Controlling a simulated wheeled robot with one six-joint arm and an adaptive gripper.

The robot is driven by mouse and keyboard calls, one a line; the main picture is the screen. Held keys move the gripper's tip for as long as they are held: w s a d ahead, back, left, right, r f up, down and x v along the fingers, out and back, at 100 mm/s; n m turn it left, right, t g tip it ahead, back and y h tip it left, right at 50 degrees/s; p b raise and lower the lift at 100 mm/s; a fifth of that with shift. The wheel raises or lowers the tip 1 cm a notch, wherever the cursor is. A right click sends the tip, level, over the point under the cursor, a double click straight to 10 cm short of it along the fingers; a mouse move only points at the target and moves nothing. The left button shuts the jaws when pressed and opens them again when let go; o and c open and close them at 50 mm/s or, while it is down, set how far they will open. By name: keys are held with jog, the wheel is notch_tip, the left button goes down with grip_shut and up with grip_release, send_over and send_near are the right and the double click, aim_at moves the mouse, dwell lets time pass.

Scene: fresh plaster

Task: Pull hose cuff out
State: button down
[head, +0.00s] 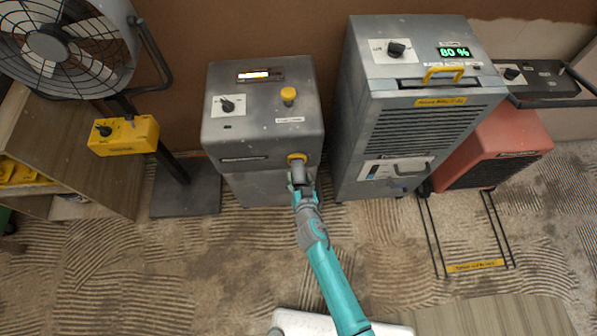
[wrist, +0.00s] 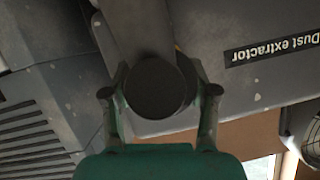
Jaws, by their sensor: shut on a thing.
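The dust extractor (head: 262,126) is a grey box standing against the brown wall in the head view. The hose cuff (head: 299,173) is a short grey cylinder at its lower right front, by a yellow ring (head: 296,158). My gripper (head: 301,186) is shut on the cuff. In the wrist view the cuff's dark round end (wrist: 156,88) sits between the two fingers of my gripper (wrist: 158,95). The dust extractor's label (wrist: 276,48) shows upside down there. Whether the cuff is still seated in the ring is hard to tell.
A grey dehumidifier (head: 424,125) reading 80 % stands close on the right, with a red heater (head: 500,150) beyond it. A fan on a stand (head: 119,135) is at left. The ridged floor in front (head: 180,270) is mostly clear.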

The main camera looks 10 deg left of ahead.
jog(key=shift+s+d+f, duration=0.1)
jog(key=shift+s+d, duration=0.05)
jog(key=shift+s, duration=0.5)
jog(key=shift+c, duration=2.3)
grip_release()
jog(key=shift+s, duration=0.15)
jog(key=v, duration=1.1)
jog(key=shift+s+r, duration=0.2)
jog(key=shift+s, duration=0.15)
jog(key=shift+d, duration=0.2)
